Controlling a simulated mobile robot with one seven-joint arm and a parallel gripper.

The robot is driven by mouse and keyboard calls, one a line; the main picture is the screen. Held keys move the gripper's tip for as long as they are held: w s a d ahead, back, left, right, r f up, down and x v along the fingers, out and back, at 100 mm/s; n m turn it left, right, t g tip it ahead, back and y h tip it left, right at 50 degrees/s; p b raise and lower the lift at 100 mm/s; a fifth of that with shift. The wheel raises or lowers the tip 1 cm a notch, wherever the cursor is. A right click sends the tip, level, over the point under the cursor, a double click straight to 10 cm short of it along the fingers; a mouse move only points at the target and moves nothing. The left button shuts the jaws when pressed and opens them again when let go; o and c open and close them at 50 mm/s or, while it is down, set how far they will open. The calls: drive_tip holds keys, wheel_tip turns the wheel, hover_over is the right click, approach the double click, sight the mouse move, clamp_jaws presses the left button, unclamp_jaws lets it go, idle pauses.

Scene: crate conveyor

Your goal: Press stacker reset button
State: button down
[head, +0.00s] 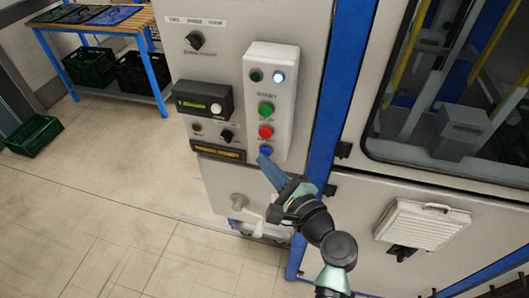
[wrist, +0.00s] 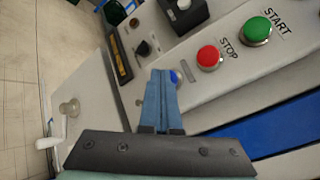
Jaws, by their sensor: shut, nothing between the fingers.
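The button box (head: 284,58) is a pale upright panel on the machine cabinet. At its lower end is a blue button (head: 266,151), which carries no label I can read. It also shows in the wrist view (wrist: 175,78), partly hidden behind my fingertips. My gripper (head: 263,160) is shut and empty, with its blue fingers pointing at the blue button. In the wrist view my fingertips (wrist: 163,74) overlap the button's left side. I cannot tell whether they touch it.
A red STOP button (wrist: 209,57) and a green START button (wrist: 257,29) sit above the blue one. A display unit (head: 203,100) and a knob (head: 226,135) are to the left. A crank handle (head: 258,228) sticks out below. A green crate (head: 34,136) lies on the floor.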

idle(0.6)
drive_tip(key=shift+s+a+p, duration=0.15)
drive_tip(key=shift+s+p, duration=0.2)
drive_tip(key=shift+s, duration=0.35)
drive_tip(key=shift+s, duration=0.1)
drive_tip(key=shift+s+a+p, duration=0.25)
drive_tip(key=shift+s, duration=0.5)
drive_tip(key=shift+s+a+p, duration=0.2)
drive_tip(key=shift+s+p, duration=0.1)
drive_tip(key=shift+s, duration=0.5)
drive_tip(key=shift+s+a+p, duration=0.25)
drive_tip(key=shift+s, duration=0.5)
